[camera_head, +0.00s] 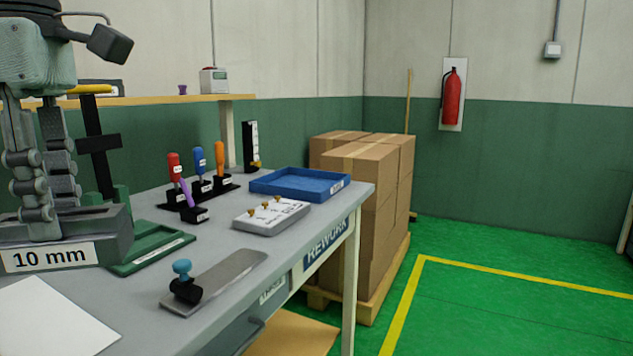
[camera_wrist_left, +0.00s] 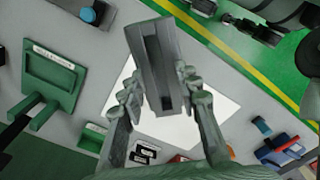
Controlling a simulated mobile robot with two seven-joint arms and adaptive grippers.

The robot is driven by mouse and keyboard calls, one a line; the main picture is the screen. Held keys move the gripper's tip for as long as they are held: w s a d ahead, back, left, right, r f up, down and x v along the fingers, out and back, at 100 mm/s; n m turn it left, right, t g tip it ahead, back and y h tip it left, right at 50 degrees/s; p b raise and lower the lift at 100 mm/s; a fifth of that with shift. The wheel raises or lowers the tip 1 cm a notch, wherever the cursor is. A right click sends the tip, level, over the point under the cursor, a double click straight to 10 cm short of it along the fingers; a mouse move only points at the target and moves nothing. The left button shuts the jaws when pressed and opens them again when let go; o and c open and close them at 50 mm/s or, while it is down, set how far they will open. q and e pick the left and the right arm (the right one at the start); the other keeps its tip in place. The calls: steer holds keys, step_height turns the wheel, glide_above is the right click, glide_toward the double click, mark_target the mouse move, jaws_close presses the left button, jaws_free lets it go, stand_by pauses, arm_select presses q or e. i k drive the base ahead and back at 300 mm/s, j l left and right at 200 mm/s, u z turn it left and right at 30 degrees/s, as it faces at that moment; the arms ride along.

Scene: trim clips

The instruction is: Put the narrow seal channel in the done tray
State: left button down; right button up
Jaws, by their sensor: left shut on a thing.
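My left gripper (camera_head: 45,222) comes in at the left of the head view, pointing down. It is shut on a grey seal channel (camera_head: 115,238) whose face carries a "10 mm" label. The left wrist view shows the channel (camera_wrist_left: 152,48), long with a dark slot, between the fingers (camera_wrist_left: 158,92). It appears held above the table over a white sheet. A blue tray (camera_head: 262,189) stands empty at the far right end of the table; its small label is unreadable. My right gripper is in neither view.
A green fixture (camera_head: 150,252) lies beside the channel. A scraper-like plate with a blue knob (camera_head: 225,280) lies at the front edge. A grey block with brass pegs (camera_head: 262,226) and a rack of coloured-handled tools (camera_head: 201,160) stand before the blue tray. Stacked cartons (camera_head: 372,215) stand beyond.

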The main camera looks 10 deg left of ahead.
mark_target(302, 183)
steer(key=i+l+z, duration=0.1)
steer(key=i+z, duration=0.25)
steer(key=i, duration=1)
steer(key=i+l+u, duration=0.1)
steer(key=i+u, duration=0.3)
steer(key=i, duration=0.15)
steer(key=i+l+u, duration=0.3)
steer(key=i+u, duration=0.15)
steer(key=i, duration=0.1)
